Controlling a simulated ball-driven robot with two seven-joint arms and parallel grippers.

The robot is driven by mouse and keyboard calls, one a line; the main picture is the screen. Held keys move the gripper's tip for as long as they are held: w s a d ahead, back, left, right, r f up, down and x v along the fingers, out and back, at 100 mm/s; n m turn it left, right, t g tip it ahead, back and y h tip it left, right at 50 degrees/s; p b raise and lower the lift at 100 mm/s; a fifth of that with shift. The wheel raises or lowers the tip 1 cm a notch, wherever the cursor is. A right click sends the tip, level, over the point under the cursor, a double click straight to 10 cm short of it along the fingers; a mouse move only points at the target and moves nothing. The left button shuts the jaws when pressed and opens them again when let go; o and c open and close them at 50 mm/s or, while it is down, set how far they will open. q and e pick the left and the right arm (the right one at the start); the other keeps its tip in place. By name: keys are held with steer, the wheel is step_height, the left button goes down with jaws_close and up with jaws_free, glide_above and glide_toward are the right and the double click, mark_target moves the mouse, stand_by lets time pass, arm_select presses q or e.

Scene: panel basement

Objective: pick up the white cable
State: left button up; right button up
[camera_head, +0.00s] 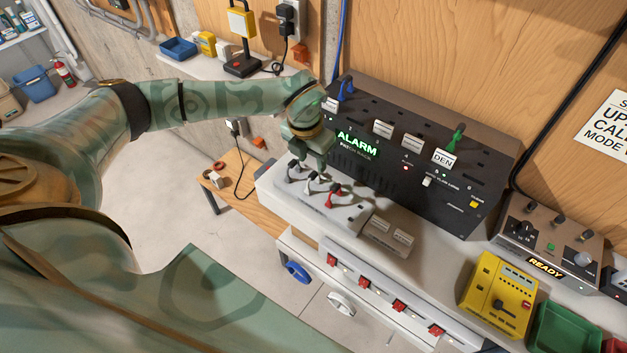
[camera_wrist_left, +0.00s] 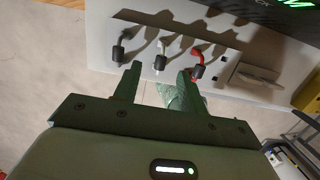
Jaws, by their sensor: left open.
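The white cable (camera_head: 311,184) stands in the middle of a row on a pale sloped panel (camera_head: 345,220), between a black-grey cable (camera_head: 294,172) and a red cable (camera_head: 333,193). In the left wrist view the white cable (camera_wrist_left: 164,44) has a dark lower end and lies just beyond the gap between my fingers. The grey cable (camera_wrist_left: 124,40) and red cable (camera_wrist_left: 202,52) lie to either side. My left gripper (camera_head: 312,160) is open and empty above the row. Its fingertips (camera_wrist_left: 157,76) appear apart from the white cable. My right gripper is not seen.
A black ALARM switchboard (camera_head: 400,165) rises right behind the row, with blue and green plugs in it. A small beige box (camera_head: 390,236) sits right of the red cable. A yellow device (camera_head: 498,296) and green bin (camera_head: 566,330) stand farther right.

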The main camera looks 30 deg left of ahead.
mark_target(313, 173)
arm_select(q)
step_height(313, 173, down, 6)
steer(key=shift+w+d+f, duration=0.1)
steer(key=shift+w+f, duration=0.05)
steer(key=shift+c, duration=0.2)
jaws_close()
